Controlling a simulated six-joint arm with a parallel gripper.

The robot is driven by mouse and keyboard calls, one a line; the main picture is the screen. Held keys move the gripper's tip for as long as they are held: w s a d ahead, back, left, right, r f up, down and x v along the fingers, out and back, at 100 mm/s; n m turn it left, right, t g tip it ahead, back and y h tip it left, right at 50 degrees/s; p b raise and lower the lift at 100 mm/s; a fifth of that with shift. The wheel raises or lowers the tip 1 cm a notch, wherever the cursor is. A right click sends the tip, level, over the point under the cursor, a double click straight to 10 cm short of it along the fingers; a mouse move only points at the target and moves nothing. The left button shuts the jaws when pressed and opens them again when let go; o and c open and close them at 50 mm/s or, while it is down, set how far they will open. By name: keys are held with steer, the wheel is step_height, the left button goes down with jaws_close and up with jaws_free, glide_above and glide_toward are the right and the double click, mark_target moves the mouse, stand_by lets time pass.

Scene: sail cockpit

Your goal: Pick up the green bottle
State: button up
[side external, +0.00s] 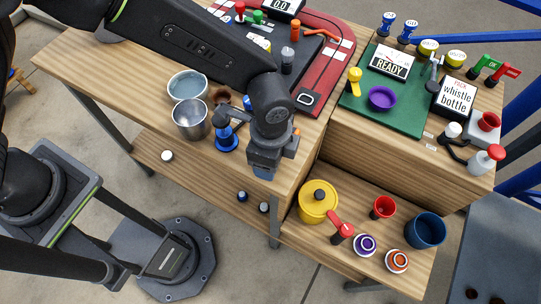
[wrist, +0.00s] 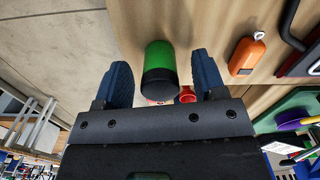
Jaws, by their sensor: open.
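The green bottle (wrist: 160,57) shows in the wrist view as a green cylinder with a dark end towards the camera. My gripper (wrist: 160,64) is open, with one blue finger to the left of the bottle and one to the right. A gap shows on each side, so neither finger seems to touch it. How deep the bottle sits between the fingers is hard to tell. In the side view my gripper (side external: 263,172) is at the front edge of the wooden table, pointing down. The green bottle does not show there and seems hidden by my gripper.
An orange object (wrist: 247,55) lies to the right of the bottle. Metal bowls (side external: 191,119) and a blue item (side external: 227,138) stand left of my gripper. A yellow pot (side external: 318,201) and red cup (side external: 383,207) stand on the lower shelf. A green mat (side external: 400,112) lies right.

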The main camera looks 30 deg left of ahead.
steer(key=shift+f, duration=0.4)
steer(key=shift+c, duration=0.2)
steer(key=c, duration=1)
steer(key=shift+r, duration=0.15)
